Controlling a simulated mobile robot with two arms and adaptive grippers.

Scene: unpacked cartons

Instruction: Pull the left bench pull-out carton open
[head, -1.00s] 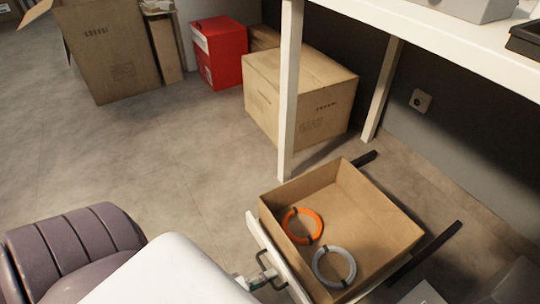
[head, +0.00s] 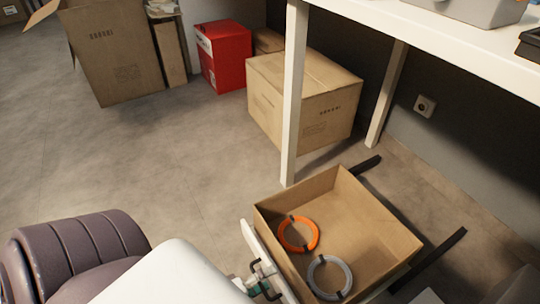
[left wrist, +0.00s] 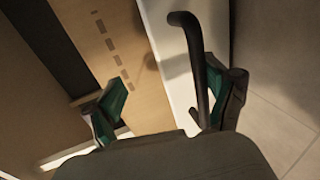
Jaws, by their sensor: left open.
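The pull-out carton (head: 375,215) is a brown open-topped box on dark rails beside the bench leg, standing out from under the bench. It has a white front panel (head: 265,250) with a dark bar handle (head: 268,288). An orange ring (head: 298,234) and a grey ring (head: 330,277) lie inside. My left gripper (head: 256,280) is at the handle. In the left wrist view, my left gripper's green-padded fingers (left wrist: 170,103) are apart, with the handle (left wrist: 192,60) between them, close to the right finger. My right gripper is not in view.
The white bench (head: 480,62) stands above, with its leg (head: 292,100) behind the carton. A closed carton (head: 305,95), a red box (head: 221,55) and a tall open carton (head: 112,50) stand farther back. The floor at left centre is clear.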

